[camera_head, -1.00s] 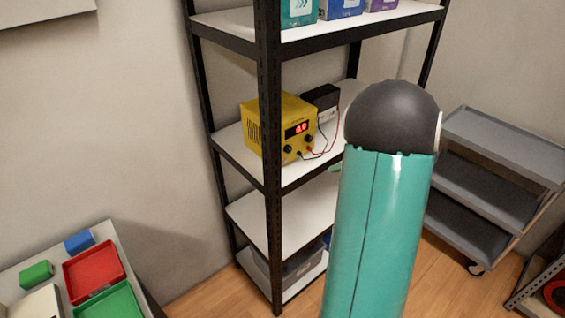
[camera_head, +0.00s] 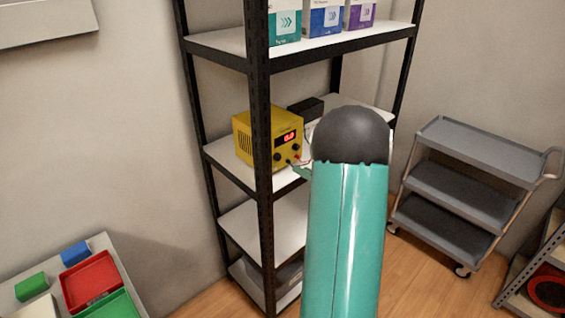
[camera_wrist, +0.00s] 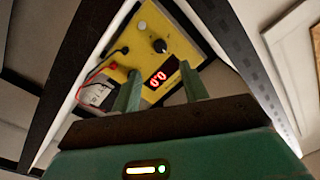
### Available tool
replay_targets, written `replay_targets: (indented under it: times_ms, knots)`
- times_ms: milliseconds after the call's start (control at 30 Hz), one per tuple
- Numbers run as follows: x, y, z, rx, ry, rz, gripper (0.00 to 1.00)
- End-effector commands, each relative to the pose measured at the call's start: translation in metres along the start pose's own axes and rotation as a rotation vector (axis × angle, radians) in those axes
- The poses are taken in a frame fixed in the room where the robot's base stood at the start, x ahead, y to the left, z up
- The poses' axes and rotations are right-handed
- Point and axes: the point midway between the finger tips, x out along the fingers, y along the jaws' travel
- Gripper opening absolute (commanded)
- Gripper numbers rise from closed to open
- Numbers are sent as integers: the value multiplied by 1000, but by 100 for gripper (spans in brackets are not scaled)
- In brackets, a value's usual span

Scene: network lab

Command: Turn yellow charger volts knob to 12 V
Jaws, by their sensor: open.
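The yellow charger (camera_head: 245,125) stands on the middle shelf with its red display (camera_head: 289,138) lit, seeming to read 0.0. It fills the upper middle of the wrist view (camera_wrist: 178,48), tilted. One black knob (camera_wrist: 160,46) with a white mark shows there beside the display (camera_wrist: 160,75); its label and setting are too small to read. My gripper (camera_wrist: 159,72) is open and empty. Its two green fingers are spread in front of the panel, either side of the display, apart from the knob. In the head view my arm hides most of the gripper.
A black shelf post (camera_head: 259,200) stands before the charger's left side. A black battery box (camera_head: 305,108) sits behind it, with red and black leads (camera_wrist: 95,75) running to the charger. Boxes (camera_head: 323,18) fill the shelf above. A grey cart (camera_head: 470,150) stands right.

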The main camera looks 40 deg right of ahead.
Motion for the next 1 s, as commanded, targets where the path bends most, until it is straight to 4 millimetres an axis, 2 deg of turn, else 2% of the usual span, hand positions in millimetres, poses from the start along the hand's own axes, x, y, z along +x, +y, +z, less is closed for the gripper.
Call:
replay_targets:
  times_ms: [33,200,400,567,833,1000]
  knots:
    - [12,-1,0,-1,-2,-5,44]
    - [45,-2,2,0,-3,-4,44]
    - [76,-4,2,0,-4,-6,44]
    - [87,-5,3,1,-3,-4,44]
    - [88,-5,3,1,-3,-4,44]
    - [88,-5,3,1,-3,-4,11]
